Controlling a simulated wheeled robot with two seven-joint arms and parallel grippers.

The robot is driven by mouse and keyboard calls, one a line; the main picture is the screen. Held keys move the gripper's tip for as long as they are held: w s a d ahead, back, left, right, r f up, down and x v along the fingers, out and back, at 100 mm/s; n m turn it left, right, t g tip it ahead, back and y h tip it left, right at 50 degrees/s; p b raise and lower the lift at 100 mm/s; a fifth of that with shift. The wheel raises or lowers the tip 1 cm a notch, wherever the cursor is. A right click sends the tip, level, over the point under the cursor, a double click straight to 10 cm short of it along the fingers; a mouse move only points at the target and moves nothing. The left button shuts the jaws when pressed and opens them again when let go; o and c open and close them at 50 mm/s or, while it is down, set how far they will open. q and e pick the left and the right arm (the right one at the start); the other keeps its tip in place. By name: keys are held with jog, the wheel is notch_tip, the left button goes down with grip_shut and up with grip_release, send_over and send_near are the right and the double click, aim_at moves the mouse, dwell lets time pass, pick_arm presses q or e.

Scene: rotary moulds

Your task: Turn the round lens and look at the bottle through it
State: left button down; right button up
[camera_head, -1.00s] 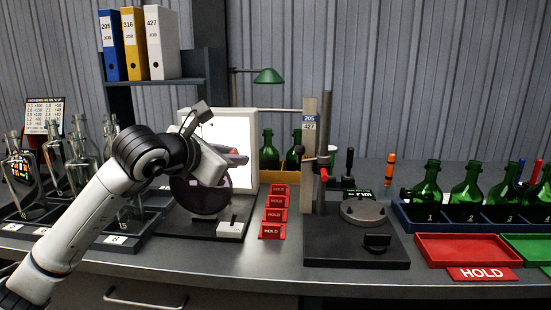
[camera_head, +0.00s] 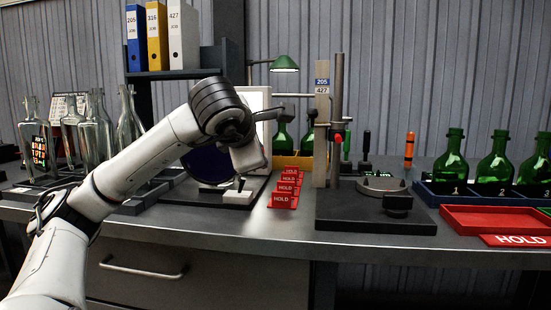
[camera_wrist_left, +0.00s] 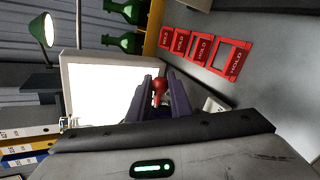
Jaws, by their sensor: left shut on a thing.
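The round lens (camera_head: 207,169) is a dark blue-purple disc on a low stand in front of the bright light panel (camera_wrist_left: 97,88). My left arm covers part of it, and the panel is mostly hidden in the head view. In the left wrist view my left gripper (camera_wrist_left: 160,84) is shut on a small red knob (camera_wrist_left: 160,87). In the head view its fingers are hidden behind the wrist, next to the lens. No bottle shows through the lens. Clear bottles (camera_head: 97,135) stand at the left, and a green bottle (camera_head: 454,155) stands in a rack at the right.
Red HOLD cards (camera_head: 284,200) stand right of the lens stand. A dark fixture with a turntable (camera_head: 382,184) and a post (camera_head: 322,130) is farther right. A red tray (camera_head: 490,219) lies near the front edge. A green lamp (camera_head: 286,63) stands behind.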

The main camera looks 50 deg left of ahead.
pick_arm(q)
jog(key=shift+a+f, duration=0.1)
jog(key=shift+f, duration=0.15)
pick_arm(e)
jog(key=shift+r, duration=0.2)
pick_arm(q)
jog(key=shift+f, duration=0.2)
jog(key=c, duration=1.6)
grip_release()
jog(key=shift+r, duration=0.1)
